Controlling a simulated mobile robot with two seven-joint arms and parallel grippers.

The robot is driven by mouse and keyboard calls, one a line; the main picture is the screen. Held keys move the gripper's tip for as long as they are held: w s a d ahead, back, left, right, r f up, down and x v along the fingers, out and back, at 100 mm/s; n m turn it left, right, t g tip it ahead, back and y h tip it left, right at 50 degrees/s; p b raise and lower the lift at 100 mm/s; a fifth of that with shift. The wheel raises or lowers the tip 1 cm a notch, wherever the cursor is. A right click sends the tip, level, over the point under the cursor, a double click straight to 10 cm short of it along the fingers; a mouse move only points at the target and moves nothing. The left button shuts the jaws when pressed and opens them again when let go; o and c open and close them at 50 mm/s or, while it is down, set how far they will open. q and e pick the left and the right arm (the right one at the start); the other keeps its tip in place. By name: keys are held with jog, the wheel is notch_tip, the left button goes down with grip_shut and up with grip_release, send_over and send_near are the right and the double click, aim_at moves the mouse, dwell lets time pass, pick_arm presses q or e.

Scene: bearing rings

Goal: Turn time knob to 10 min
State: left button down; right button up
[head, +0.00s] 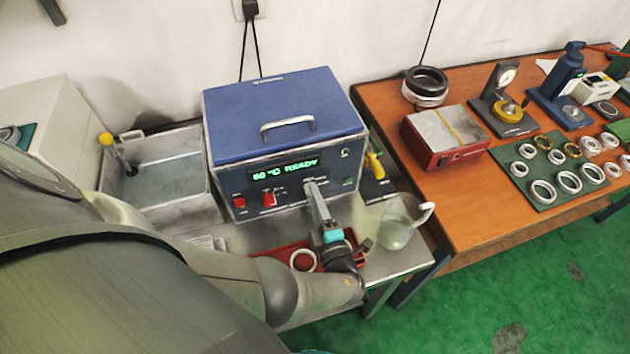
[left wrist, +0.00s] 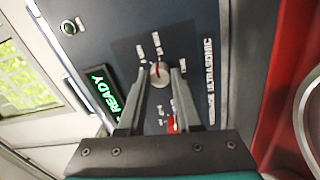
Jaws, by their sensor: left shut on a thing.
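The time knob (left wrist: 159,74) is a small round pale knob with a red pointer line on the dark front panel of the blue ultrasonic unit (head: 285,115). In the left wrist view the pointer runs toward the top of the picture. Small white labels surround the knob but are too blurred to read. My left gripper (left wrist: 160,76) is shut on the knob, one finger on each side. In the head view my left gripper (head: 311,187) reaches the panel's lower right part and hides the knob. My right gripper is not in view.
The display (head: 285,170) reads 60 °C READY in green. A red switch (head: 269,199) sits left of my gripper. A red tray (head: 275,254) with a ring (head: 303,260) and a glass beaker (head: 396,228) stand close in front. A metal basin (head: 160,170) is at left.

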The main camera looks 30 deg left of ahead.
pick_arm(q)
jog(key=shift+w+r+m, duration=0.1)
jog(key=shift+m, duration=1.1)
jog(key=shift+a, duration=0.1)
jog(key=c, duration=0.6)
grip_release()
